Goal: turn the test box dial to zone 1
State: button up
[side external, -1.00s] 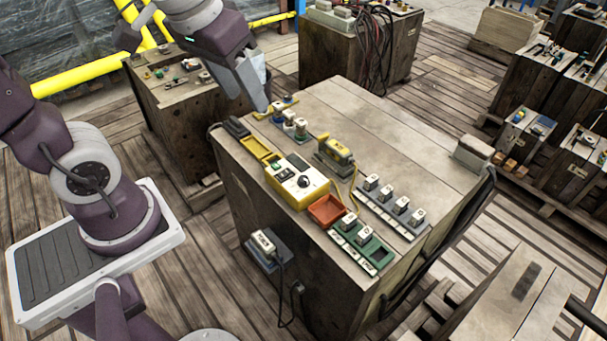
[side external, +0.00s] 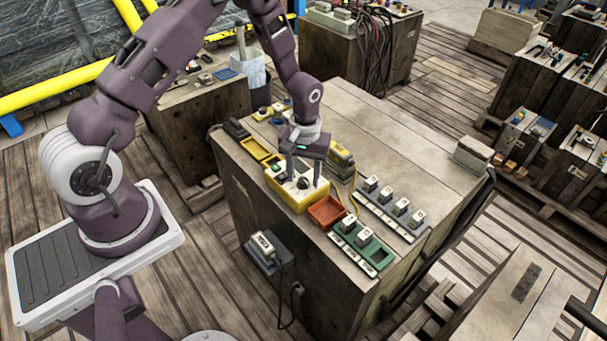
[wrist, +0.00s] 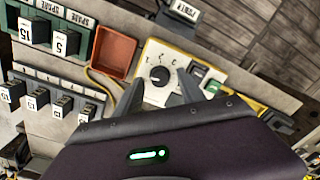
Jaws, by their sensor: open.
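The test box (side external: 291,199) is yellow with a pale top face and stands on the wooden crate top. Its black round dial (side external: 303,183) also shows in the wrist view (wrist: 159,76), with small printed marks around it. Its pointer direction is too small to read surely. My gripper (side external: 304,180) points down over the box. Its two fingers are apart, one on each side of the dial, with nothing held; in the wrist view the fingertips (wrist: 160,80) flank the dial. I cannot tell whether they touch the dial or the box face.
An orange tray (side external: 326,211) sits right beside the box, then a green holder (side external: 372,255) with white-labelled blocks. A grey rack (side external: 392,213) of numbered blocks and a yellow-topped device (side external: 341,156) stand behind. The crate's far top (side external: 365,125) is clear.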

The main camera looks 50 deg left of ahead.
jog(key=shift+f, duration=0.15)
grip_shut()
jog(key=m, duration=0.3)
jog(key=shift+m, duration=2.4)
